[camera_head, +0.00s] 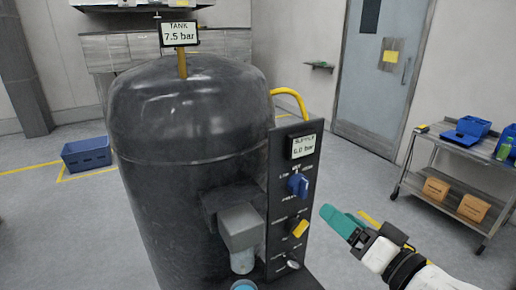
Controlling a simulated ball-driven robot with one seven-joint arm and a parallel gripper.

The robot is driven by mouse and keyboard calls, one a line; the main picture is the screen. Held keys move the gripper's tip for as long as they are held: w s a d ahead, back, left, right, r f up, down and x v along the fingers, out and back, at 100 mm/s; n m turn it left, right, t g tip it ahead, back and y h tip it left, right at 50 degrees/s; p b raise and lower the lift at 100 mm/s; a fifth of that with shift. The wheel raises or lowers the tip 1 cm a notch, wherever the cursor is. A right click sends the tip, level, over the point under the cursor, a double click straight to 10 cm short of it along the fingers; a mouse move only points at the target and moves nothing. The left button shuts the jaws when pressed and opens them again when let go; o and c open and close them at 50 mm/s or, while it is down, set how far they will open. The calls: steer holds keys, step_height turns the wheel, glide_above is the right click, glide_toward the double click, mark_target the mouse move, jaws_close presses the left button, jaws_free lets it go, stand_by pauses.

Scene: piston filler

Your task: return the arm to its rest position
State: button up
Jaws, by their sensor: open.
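My gripper (346,226) is at the lower right, with teal fingers pointing up and left. It is open, and I see nothing between its fingers. My white and black arm reaches in from the bottom right corner. The gripper is to the right of the black control panel (283,228), apart from it in the picture.
A large black tank (180,130) fills the left and middle; its display (179,34) reads 7.5 bar. A metal cart (440,190) with boxes (473,207) stands at the right. A blue crate (86,154) is on the left floor. A grey door (376,75) is behind.

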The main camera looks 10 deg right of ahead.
steer(key=s+f+n+g+h, duration=0.1)
steer(key=s+f+g, duration=0.2)
steer(key=f, duration=0.4)
steer(key=s+d+f+g+h, duration=0.1)
steer(key=s+f+g, duration=0.15)
steer(key=f, duration=0.35)
steer(key=s+f+n+g+h, duration=0.1)
steer(key=s+f+g, duration=0.15)
steer(key=f, duration=0.45)
steer(key=s+d+f+n+g+h, duration=0.1)
steer(key=s+f+g, duration=0.3)
steer(key=s, duration=0.6)
steer(key=s+d+f+g+h, duration=0.1)
steer(key=s+f+g, duration=0.3)
steer(key=s+f, duration=0.5)
steer(key=shift+s+d+n+h, duration=0.4)
steer(key=shift+s+d, duration=0.1)
steer(key=shift+d, duration=0.05)
